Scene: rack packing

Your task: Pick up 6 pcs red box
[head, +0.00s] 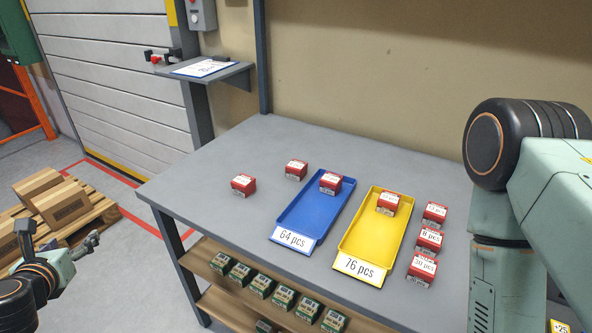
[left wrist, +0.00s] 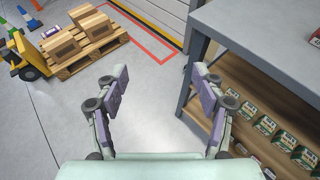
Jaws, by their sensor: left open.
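Several small red boxes with white labels stand on the grey table (head: 215,165). Two red boxes, one at the left (head: 243,186) and one behind it (head: 296,170), stand left of the trays. One red box (head: 331,183) is in the blue tray (head: 310,215) marked 64 pcs. Another red box (head: 388,203) is in the yellow tray (head: 365,235) marked 76 pcs. Three more stand right of it: back (head: 435,214), middle (head: 429,240) and front (head: 422,269). Most label numbers are too small to read surely. My left gripper (head: 88,243) is open and empty, left of the table; its fingers also show in the left wrist view (left wrist: 160,85). My right gripper is out of view.
Green boxes (head: 262,285) line the wooden shelf (head: 205,275) under the table. A pallet (head: 85,222) with cardboard boxes stands on the floor at left. A clipboard (head: 203,68) lies on a wall shelf. The table's left part is clear.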

